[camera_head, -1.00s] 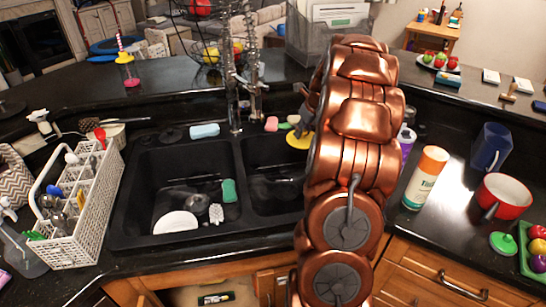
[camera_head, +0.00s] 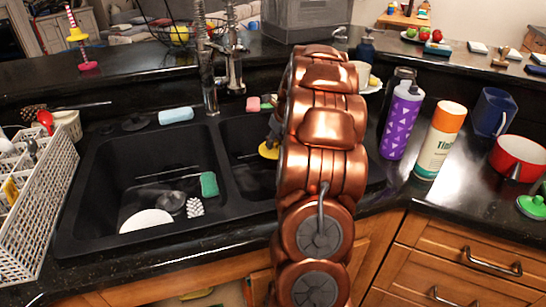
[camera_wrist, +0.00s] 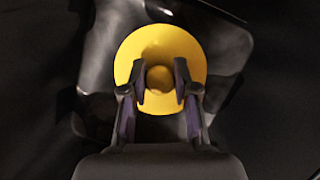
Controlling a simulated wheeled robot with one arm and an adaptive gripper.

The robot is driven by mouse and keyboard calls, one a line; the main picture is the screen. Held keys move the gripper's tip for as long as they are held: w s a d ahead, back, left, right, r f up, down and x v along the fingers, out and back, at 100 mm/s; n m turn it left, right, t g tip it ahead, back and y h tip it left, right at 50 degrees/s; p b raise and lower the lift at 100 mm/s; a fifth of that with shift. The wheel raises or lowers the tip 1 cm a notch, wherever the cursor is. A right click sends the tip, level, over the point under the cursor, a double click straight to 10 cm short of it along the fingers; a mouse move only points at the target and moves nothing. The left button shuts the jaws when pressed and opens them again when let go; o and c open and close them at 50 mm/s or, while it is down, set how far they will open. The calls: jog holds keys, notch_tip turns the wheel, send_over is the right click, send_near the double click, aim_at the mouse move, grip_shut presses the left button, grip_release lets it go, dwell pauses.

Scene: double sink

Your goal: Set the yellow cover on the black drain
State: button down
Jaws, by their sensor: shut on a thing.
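The yellow cover (camera_head: 268,151) is a round disc with a knob in its middle. My gripper (camera_head: 274,134) is shut on the knob and holds the cover over the right basin (camera_head: 241,181), close to my arm. In the wrist view the cover (camera_wrist: 160,48) faces the camera, with the fingertips of my gripper (camera_wrist: 160,82) on either side of the knob. Dark, shiny basin surface lies around it. I cannot make out the black drain in the right basin; the cover and my arm hide part of it.
A metal faucet (camera_head: 209,90) stands behind the divider. A purple bottle (camera_head: 401,122) and an orange-capped bottle (camera_head: 440,141) stand right of my arm.

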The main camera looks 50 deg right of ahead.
jog(key=shift+f+b, duration=0.6)
jog(key=shift+f, duration=0.45)
jog(key=shift+f, duration=0.1)
notch_tip(320, 180, down, 7)
jog(key=b, duration=0.6)
jog(key=shift+f+p, duration=0.3)
jog(key=shift+f, duration=1)
jog(key=shift+f+p, duration=0.45)
jog(key=shift+f, duration=0.2)
jog(key=c, duration=0.8)
grip_release()
